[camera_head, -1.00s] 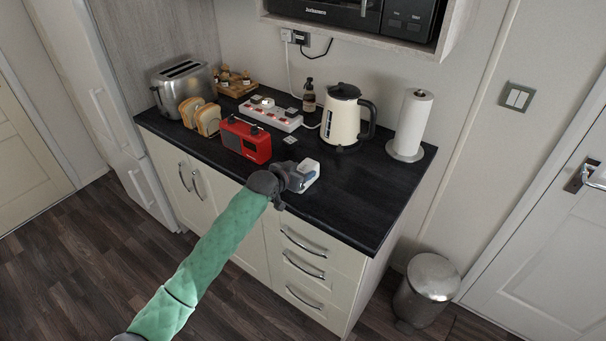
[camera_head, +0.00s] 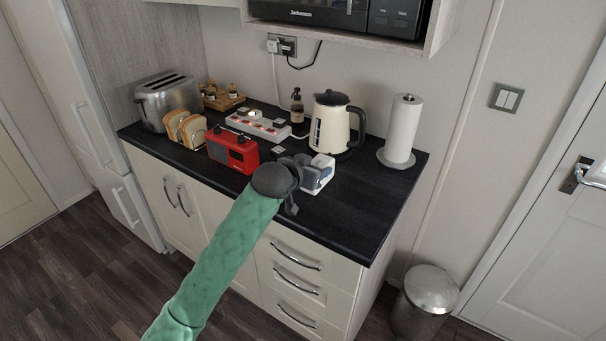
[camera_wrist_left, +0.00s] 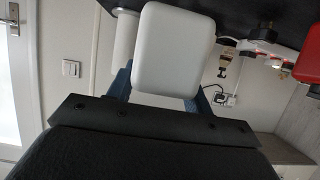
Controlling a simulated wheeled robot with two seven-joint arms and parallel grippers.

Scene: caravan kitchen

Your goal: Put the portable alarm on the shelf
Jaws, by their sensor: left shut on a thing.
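The portable alarm is a small white box with rounded corners (camera_head: 324,164). My left gripper (camera_head: 316,174) is shut on it and holds it over the front part of the dark worktop (camera_head: 350,205). In the left wrist view the white alarm (camera_wrist_left: 172,48) sits between the blue-grey fingers and fills the upper middle. In the head view the gripper partly hides it. I cannot tell the exact gap to the worktop. A shelf unit (camera_head: 440,32) with a microwave in it hangs above the worktop at the top. My right gripper is not in view.
A red radio (camera_head: 232,150) stands left of the gripper. Behind are a power strip (camera_head: 258,125), a soap bottle (camera_head: 297,106) and a cream kettle (camera_head: 331,125). A paper towel roll (camera_head: 403,130) stands at right. A toaster (camera_head: 168,100) and bread holder (camera_head: 185,128) are at left. The front right worktop is clear.

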